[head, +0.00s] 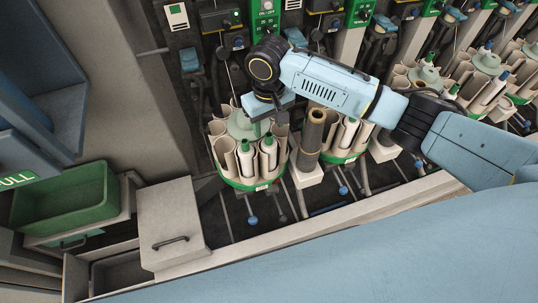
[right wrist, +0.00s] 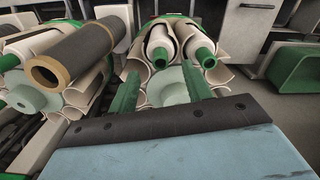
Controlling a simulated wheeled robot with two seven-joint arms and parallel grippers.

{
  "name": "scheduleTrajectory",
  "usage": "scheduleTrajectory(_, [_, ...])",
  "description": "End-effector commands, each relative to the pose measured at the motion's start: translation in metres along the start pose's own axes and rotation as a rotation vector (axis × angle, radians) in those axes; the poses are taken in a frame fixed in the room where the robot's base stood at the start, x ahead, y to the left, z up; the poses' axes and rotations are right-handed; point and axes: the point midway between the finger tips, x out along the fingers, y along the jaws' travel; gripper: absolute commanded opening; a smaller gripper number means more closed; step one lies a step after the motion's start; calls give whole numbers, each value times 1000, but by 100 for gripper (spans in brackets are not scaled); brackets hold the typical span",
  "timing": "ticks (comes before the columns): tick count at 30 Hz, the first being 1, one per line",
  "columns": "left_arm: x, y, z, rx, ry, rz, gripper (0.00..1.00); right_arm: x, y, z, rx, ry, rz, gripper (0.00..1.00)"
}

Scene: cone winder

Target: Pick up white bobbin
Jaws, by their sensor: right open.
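White bobbins with green tips stand in the cups of the round magazine (head: 240,182) below my right arm. One white bobbin (head: 245,160) is at the front left and another white bobbin (head: 268,155) is just right of it. In the right wrist view, a left bobbin (right wrist: 157,42) and a right bobbin (right wrist: 192,42) lie beyond my fingertips. My right gripper (head: 262,127) is over the magazine's middle. In the right wrist view its green fingers (right wrist: 160,78) are apart, with nothing seen between them but the magazine's pale green hub (right wrist: 168,88). My left gripper is out of view.
A brown-grey tube (head: 313,130) stands right of the magazine, close by; a second magazine (head: 345,152) with bobbins is beyond it. A green bin (head: 65,195) and a grey lidded box (head: 172,225) are at the left. A pale rail (head: 340,222) runs along the front.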

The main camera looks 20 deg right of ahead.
Motion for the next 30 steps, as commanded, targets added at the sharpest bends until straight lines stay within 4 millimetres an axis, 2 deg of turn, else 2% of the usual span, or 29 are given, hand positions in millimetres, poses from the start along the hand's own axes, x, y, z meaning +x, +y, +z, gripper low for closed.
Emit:
scheduleTrajectory(9, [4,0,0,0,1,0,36,43,-2,5,0,-2,1,49])
scheduleTrajectory(13, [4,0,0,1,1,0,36,51,-1,4,-1,0,1,49])
scheduleTrajectory(19, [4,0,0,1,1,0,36,52,-2,4,-1,1,0,49])
scheduleTrajectory(20, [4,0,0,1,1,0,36,52,-2,4,-1,1,0,48])
scheduleTrajectory(25, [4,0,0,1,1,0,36,52,-2,4,-1,0,0,26])
scheduleTrajectory(30, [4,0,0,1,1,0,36,51,-2,4,-1,1,0,25])
